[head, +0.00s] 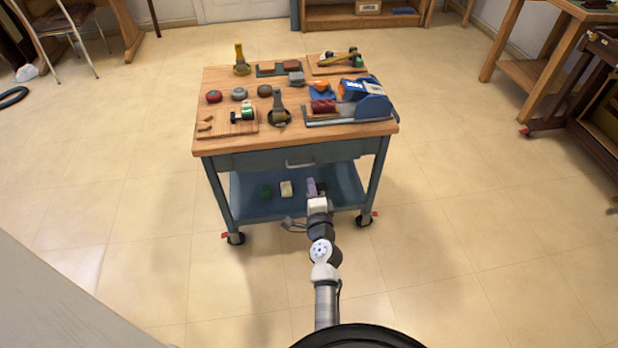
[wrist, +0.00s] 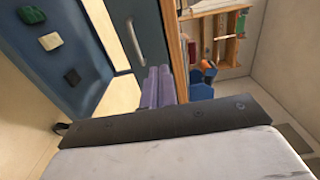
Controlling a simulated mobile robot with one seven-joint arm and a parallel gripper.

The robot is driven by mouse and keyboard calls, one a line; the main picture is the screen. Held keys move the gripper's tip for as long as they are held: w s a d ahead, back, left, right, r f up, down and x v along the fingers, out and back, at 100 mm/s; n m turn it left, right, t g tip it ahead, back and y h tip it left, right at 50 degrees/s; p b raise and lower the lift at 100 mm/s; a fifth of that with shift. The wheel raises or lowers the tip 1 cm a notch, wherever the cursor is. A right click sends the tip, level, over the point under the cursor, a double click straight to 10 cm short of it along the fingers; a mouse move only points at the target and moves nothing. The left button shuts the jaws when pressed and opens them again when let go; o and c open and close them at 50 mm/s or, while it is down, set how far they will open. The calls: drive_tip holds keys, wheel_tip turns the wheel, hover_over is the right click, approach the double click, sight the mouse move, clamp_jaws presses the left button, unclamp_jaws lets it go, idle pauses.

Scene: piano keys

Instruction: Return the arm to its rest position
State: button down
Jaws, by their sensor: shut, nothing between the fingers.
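My gripper (head: 311,184) is at the front of a wheeled workbench cart, with its purple fingers pointing toward the cart below the drawer. In the wrist view its two fingers (wrist: 158,72) lie side by side, shut and empty. My arm reaches forward from the bottom of the head view, extended low over the floor. The cart's drawer handle (head: 300,164) is above the fingertips in the head view; I cannot tell whether they touch the cart.
The cart's wooden top (head: 222,152) holds several tools and parts. Its blue lower shelf (head: 245,208) holds a green block (head: 266,189) and a whitish block (head: 286,188). A wooden table (head: 527,76) stands at the right. The tiled floor around the cart is mostly clear.

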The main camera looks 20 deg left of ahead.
drive_tip(key=shift+s+d, duration=0.25)
drive_tip(key=shift+s, duration=0.1)
drive_tip(key=shift+r, duration=0.15)
